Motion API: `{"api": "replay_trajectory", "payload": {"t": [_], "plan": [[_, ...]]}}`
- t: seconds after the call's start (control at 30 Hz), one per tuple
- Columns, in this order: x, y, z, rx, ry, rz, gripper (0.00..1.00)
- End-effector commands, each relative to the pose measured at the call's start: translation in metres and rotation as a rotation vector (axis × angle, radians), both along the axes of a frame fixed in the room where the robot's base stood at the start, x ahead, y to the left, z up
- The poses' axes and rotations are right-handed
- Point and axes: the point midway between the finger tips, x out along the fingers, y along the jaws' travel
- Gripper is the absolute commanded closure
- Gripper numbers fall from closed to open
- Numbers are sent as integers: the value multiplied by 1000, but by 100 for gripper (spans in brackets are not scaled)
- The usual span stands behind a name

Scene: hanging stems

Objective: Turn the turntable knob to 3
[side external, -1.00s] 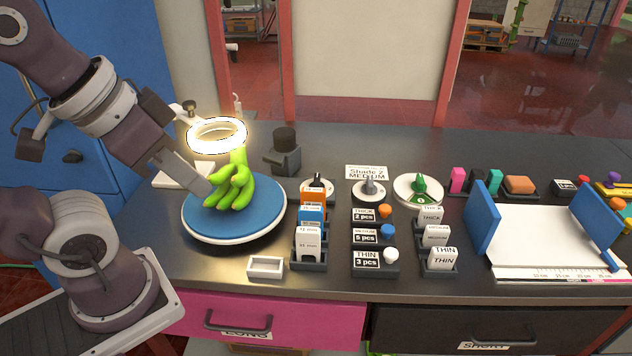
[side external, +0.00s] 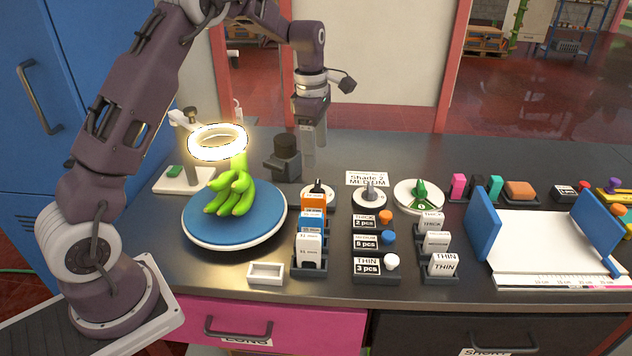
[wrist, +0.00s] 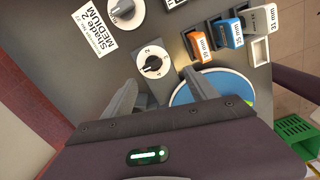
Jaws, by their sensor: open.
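The turntable knob (wrist: 153,63) is a black knob on a white numbered dial in the wrist view, just ahead of my fingertips. It also shows in the side view (side external: 318,191), behind the orange-tabbed card holder. Its pointer's exact number is too small to read surely. The blue turntable (side external: 262,223) with a white rim carries a green banana bunch (side external: 232,193). My gripper (side external: 313,140) points down above the counter, behind the knob and apart from it. In the wrist view my gripper (wrist: 163,84) is open and empty, its fingers spread to either side below the dial.
A glowing ring lamp (side external: 218,142) hangs over the bananas. A dark block-shaped device (side external: 285,157) stands left of my gripper. Card holders (side external: 309,255) stand in front.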

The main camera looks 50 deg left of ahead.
Motion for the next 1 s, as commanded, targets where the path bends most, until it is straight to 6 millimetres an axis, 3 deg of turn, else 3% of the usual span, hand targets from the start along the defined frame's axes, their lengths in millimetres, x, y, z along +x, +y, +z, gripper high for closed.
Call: {"api": "replay_trajectory", "payload": {"t": [0.03, 0.1, 0.5, 0.63, 0.87, 1.0], "plan": [[8, 9, -22, 3, 26, 84, 33], [15, 16, -40, 5, 45, 171, 33], [17, 20, -108, 7, 57, 223, 33], [17, 19, -119, 7, 56, 222, 33], [18, 19, -120, 7, 55, 221, 33], [18, 19, -120, 6, 55, 221, 58]]}}
